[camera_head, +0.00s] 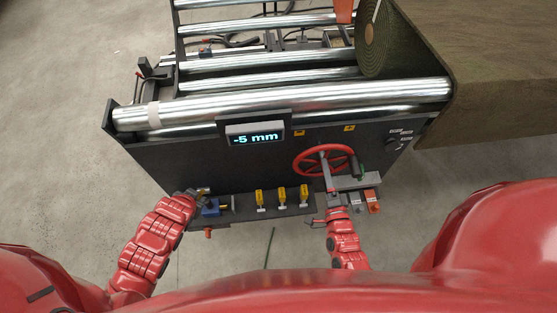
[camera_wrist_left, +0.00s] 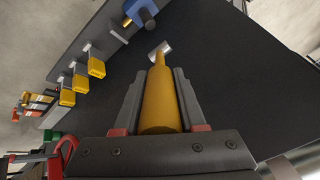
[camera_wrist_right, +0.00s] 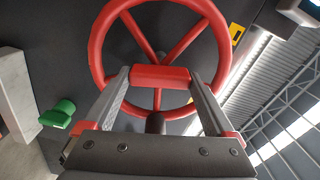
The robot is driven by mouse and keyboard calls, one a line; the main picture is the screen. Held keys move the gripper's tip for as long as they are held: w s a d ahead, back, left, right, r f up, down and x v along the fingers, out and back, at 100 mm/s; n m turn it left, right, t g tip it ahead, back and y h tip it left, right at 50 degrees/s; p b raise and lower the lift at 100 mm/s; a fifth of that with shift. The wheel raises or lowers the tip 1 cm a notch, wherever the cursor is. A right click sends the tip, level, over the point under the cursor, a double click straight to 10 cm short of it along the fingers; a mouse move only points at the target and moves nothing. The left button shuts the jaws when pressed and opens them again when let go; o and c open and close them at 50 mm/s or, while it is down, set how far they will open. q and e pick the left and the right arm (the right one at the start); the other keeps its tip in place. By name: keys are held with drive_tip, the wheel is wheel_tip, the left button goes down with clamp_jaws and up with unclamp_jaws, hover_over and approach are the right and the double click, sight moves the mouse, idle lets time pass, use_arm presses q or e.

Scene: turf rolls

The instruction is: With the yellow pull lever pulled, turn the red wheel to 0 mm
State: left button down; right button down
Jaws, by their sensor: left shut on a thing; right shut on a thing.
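The red wheel (camera_head: 325,160) is on the right of the dark front panel. My right gripper (camera_head: 331,187) is at its lower side. In the right wrist view, my right gripper (camera_wrist_right: 160,78) is shut on a red bar in front of the red wheel (camera_wrist_right: 103,35); how the bar joins the rim is hard to tell. My left gripper (camera_head: 197,193) is at the left end of the lever row. In the left wrist view, my left gripper (camera_wrist_left: 160,90) is shut on the yellow pull lever (camera_wrist_left: 162,105), which has a metal stem end. The display (camera_head: 255,135) reads -5 mm.
Several smaller yellow levers (camera_head: 282,195) stand between my grippers, with a blue part (camera_head: 211,208) beside the left one. Metal rollers (camera_head: 280,102) run above the panel. A turf roll (camera_head: 382,45) stands at the back right. A green knob (camera_wrist_right: 58,113) is near the wheel.

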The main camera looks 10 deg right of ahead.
drive_tip(key=shift+r+m, duration=0.15)
drive_tip(key=shift+m, duration=2.05)
drive_tip(key=shift+d, duration=0.1)
unclamp_jaws()
drive_tip(key=s, duration=1.2)
drive_tip(key=shift+a, duration=0.2)
drive_tip(key=shift+s, duration=0.15)
